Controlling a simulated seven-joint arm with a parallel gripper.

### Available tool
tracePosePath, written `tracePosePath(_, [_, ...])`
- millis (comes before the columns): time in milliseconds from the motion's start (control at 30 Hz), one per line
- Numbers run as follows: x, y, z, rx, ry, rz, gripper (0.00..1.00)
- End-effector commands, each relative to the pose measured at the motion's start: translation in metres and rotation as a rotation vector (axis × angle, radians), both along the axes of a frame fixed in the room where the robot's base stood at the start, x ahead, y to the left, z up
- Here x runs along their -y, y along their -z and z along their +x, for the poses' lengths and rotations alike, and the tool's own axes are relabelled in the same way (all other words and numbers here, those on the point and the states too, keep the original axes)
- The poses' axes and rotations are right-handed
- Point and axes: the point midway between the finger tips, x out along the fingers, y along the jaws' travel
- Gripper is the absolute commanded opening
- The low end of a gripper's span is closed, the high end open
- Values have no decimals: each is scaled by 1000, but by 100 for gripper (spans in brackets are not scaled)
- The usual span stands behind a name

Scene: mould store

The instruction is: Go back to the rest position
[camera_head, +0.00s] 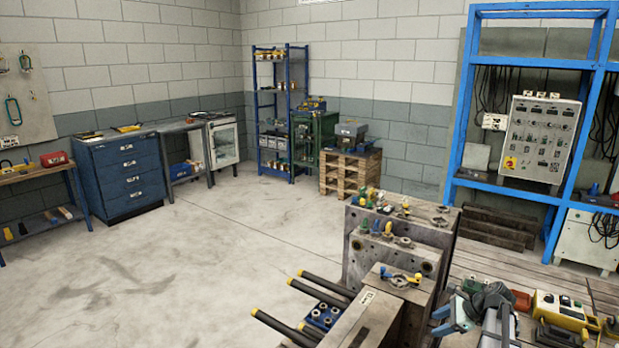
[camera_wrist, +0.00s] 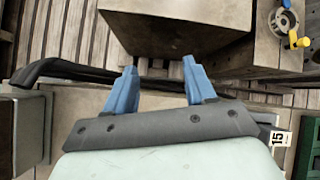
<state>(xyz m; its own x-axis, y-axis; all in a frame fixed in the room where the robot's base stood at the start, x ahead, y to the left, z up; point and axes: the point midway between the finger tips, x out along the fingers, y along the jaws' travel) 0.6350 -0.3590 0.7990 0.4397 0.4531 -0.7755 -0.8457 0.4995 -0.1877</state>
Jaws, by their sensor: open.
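My gripper (camera_wrist: 160,66) shows in the wrist view with its two blue fingers spread apart and nothing between them. In the head view my gripper (camera_head: 438,320) is low on the right, beside the steel mould block (camera_head: 375,258), with its fingers toward the left. In the wrist view the fingers point toward a dark steel block (camera_wrist: 170,35) above slatted wood. I cannot tell whether they touch it; a gap seems to show.
Yellow-tipped dark bars (camera_head: 285,325) stick out left of the mould. A yellow device (camera_head: 560,310) stands at the lower right. A blue rack (camera_head: 470,95) with a control box (camera_head: 540,140) is behind. The floor (camera_head: 200,270) at left is clear.

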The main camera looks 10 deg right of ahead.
Motion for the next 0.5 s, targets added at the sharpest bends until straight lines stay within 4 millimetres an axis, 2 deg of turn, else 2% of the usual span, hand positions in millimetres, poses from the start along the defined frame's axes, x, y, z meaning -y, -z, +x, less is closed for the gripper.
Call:
tracePosePath(33, [-28,13,3,-10,-35,2,55])
tracePosePath(267, [-129,61,8,-46,-178,-7,55])
tracePosePath(367, [-172,83,3,-63,-247,-18,55])
tracePosePath(500, [-229,123,-16,-90,-377,-51,55])
